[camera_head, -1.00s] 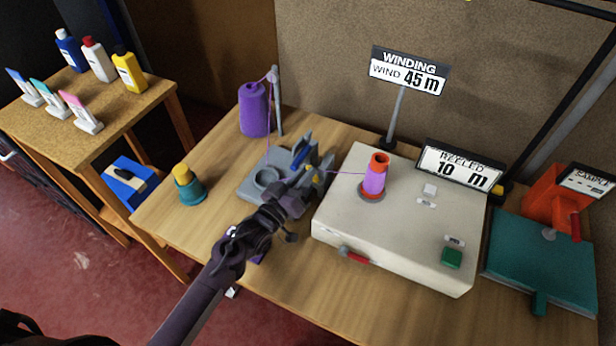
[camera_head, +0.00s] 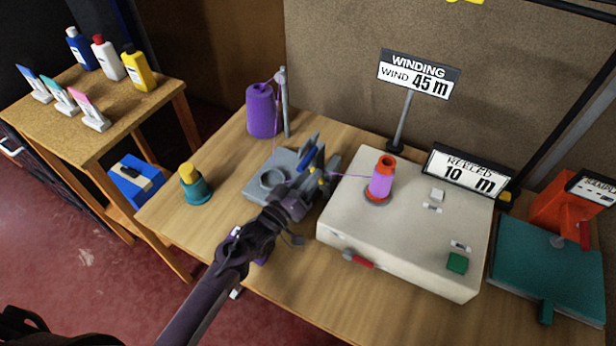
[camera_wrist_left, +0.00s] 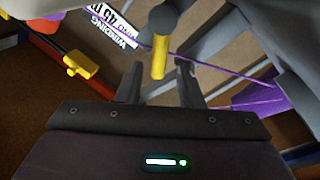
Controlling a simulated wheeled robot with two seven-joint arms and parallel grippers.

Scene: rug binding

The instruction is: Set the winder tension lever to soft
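The grey tension unit (camera_head: 255,188) stands on the table left of the cream winder box (camera_head: 335,235). It carries a blue lever-like part (camera_head: 308,155) and a small yellow-tipped lever (camera_head: 320,178). In the left wrist view the yellow lever (camera_wrist_left: 160,50) stands between the fingertips, with a gap on each side. My left gripper (camera_head: 312,190) reaches the unit from the front; it also shows in the left wrist view (camera_wrist_left: 160,82) and is open. Purple yarn crosses close by the lever. Any soft marking is not readable. My right gripper is not in view.
A purple yarn cone (camera_head: 262,110) and grey post (camera_head: 284,105) stand behind the unit. A red-and-purple spool (camera_head: 381,180) sits on the winder, joined by yarn. A teal-and-yellow object (camera_head: 194,188) stands left. The WINDING sign (camera_head: 416,75) rises behind. Front table surface is mostly clear.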

